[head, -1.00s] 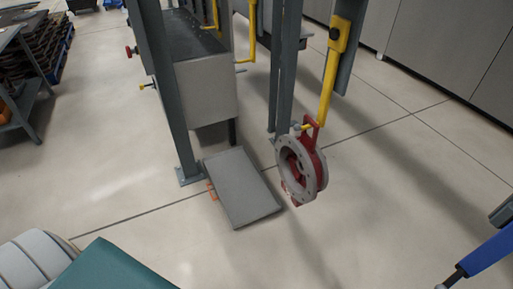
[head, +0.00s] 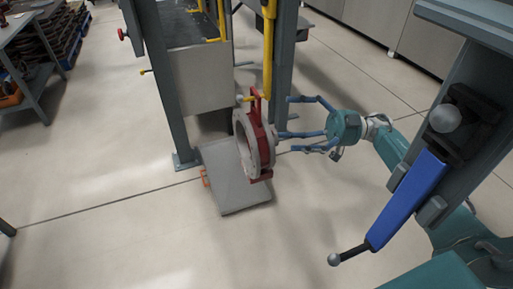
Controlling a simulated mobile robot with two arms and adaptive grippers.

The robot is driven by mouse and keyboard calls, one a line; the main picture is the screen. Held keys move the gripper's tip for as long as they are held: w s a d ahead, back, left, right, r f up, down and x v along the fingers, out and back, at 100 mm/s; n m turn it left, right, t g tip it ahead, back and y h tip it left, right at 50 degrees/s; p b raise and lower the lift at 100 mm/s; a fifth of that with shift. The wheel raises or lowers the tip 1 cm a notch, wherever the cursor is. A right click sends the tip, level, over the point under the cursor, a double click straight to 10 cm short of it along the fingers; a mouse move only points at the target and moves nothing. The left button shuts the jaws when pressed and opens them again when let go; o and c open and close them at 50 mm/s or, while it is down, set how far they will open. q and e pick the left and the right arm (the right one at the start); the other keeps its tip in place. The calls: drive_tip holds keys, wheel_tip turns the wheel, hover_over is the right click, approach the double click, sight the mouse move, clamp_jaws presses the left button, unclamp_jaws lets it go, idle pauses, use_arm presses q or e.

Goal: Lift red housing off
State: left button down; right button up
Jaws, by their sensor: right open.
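The red housing (head: 255,165), a red ring-shaped part with a pale grey flange (head: 242,143), hangs upright from a yellow hook bar (head: 268,50) in the middle of the head view. My right gripper (head: 288,117) reaches in from the right with its blue fingers spread open. The fingertips are just right of the housing, one above the other. The lower finger reaches close to its right edge; I cannot tell whether it touches. My left gripper is not in view.
A grey plate (head: 215,196) lies low behind and below the housing. Grey frame posts (head: 165,90) and a grey box (head: 195,80) stand behind. A blue cylinder (head: 408,200) on a grey post is at the right. The floor at front left is clear.

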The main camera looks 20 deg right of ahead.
sight(266, 135)
drive_tip(key=s+d+r+n+g+h, duration=0.1)
drive_tip(key=s+r+n+g, duration=0.1)
drive_tip(key=s+r+g, duration=0.25)
drive_tip(key=a+p, duration=0.1)
drive_tip(key=a, duration=0.2)
drive_tip(key=a+p, duration=0.2)
drive_tip(key=a, duration=0.1)
drive_tip(key=a+p, duration=0.1)
drive_tip(key=a, duration=0.2)
drive_tip(key=shift+s+a+f+p, duration=0.15)
drive_tip(key=shift+s+f+p, duration=0.1)
drive_tip(key=shift+s+p, duration=0.15)
drive_tip(key=shift+a+f, duration=0.1)
drive_tip(key=shift+a, duration=0.25)
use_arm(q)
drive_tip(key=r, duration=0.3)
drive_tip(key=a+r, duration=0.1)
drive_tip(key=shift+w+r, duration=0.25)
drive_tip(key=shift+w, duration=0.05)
use_arm(e)
drive_tip(key=shift+c, duration=0.5)
drive_tip(key=shift+d, duration=0.1)
drive_tip(key=c, duration=1.3)
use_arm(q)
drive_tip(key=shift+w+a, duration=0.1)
use_arm(e)
drive_tip(key=shift+w+r, duration=0.15)
drive_tip(key=shift+r, duration=0.1)
drive_tip(key=shift+c, duration=1.1)
